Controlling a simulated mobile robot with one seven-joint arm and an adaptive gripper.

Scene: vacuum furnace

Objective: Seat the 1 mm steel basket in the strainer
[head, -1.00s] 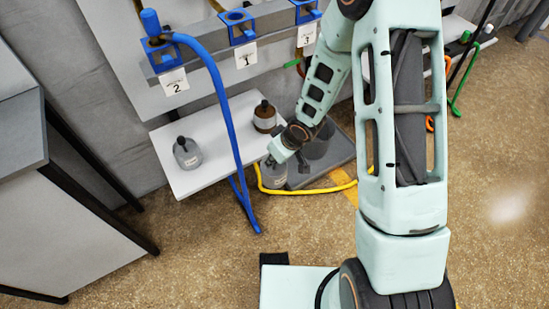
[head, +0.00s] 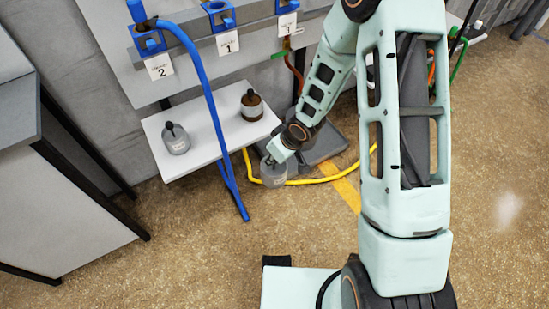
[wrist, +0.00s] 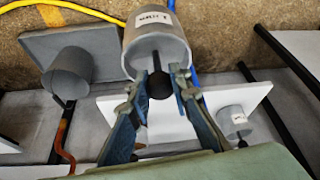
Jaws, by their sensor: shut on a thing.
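My gripper (head: 272,160) is shut on the black knob of a grey metal basket (head: 274,176) and holds it upright, clear of the white shelf. In the wrist view the basket (wrist: 157,45) hangs between the fingertips (wrist: 160,82); its label is upside down and I cannot read it surely. A grey open cylinder, which looks like the strainer (wrist: 68,73), stands on a dark grey plate (wrist: 105,50), to the left of the held basket in the wrist view. In the head view my arm mostly hides this cylinder; part of the plate (head: 328,147) shows.
The white shelf (head: 205,137) bears a grey basket (head: 176,140) and a brown basket (head: 252,105). A blue hose (head: 208,100) hangs in front of it from the numbered rack (head: 200,42). A yellow hose (head: 325,181) crosses the floor near the held basket. Open floor lies in front.

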